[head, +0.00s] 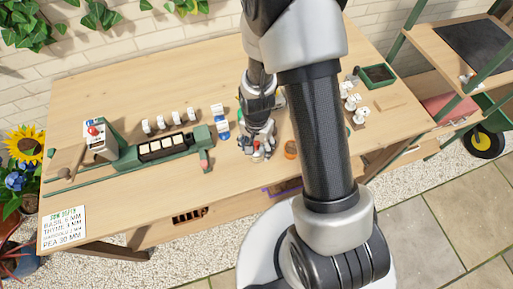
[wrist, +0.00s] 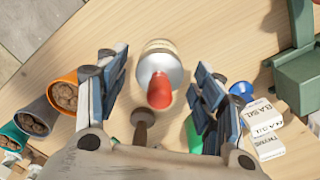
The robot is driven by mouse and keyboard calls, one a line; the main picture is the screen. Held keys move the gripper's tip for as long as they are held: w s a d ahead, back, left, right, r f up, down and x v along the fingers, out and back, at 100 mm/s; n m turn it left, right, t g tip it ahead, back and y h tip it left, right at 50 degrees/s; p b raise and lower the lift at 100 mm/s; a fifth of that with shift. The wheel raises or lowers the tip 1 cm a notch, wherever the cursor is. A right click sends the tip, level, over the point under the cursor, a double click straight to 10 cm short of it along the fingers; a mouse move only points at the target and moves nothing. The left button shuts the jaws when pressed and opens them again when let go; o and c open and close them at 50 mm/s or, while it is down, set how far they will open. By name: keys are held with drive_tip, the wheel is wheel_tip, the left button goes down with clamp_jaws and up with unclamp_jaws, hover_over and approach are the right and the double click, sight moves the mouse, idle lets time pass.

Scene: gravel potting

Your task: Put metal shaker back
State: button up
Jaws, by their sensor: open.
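The metal shaker, a silver round-topped body with a red tip, shows in the wrist view (wrist: 163,60) on the wooden table. My gripper (wrist: 160,82) is open, with its two fingers on either side of the shaker and a visible gap on both sides. In the head view my gripper (head: 257,152) is low over the middle of the table near its front edge. My fingers and arm hide most of the shaker there.
An orange cup (wrist: 64,95) and a teal cup (wrist: 34,118), both with brown contents, are left of my gripper. White lettered packets (wrist: 265,125) and a blue item (wrist: 241,90) are to the right. A green machine (head: 165,148) stands on the table's left half.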

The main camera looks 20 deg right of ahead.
wheel_tip(320, 180, up, 10)
drive_tip(key=p, duration=0.2)
drive_tip(key=shift+r+p, duration=0.1)
drive_tip(key=shift+p, duration=0.25)
drive_tip(key=s+r+n+t, duration=0.2)
drive_tip(key=s+r+n, duration=0.15)
drive_tip(key=r, duration=0.65)
drive_tip(key=s+r+n+t, duration=0.15)
drive_tip(key=s+r, duration=0.25)
drive_tip(key=r, duration=0.7)
drive_tip(key=s+r+n+t, duration=0.1)
drive_tip(key=s+r+n, duration=0.3)
drive_tip(key=s, duration=0.3)
drive_tip(key=shift+s+r, duration=0.35)
drive_tip(key=shift+f+b, duration=0.5)
drive_tip(key=shift+b, duration=0.05)
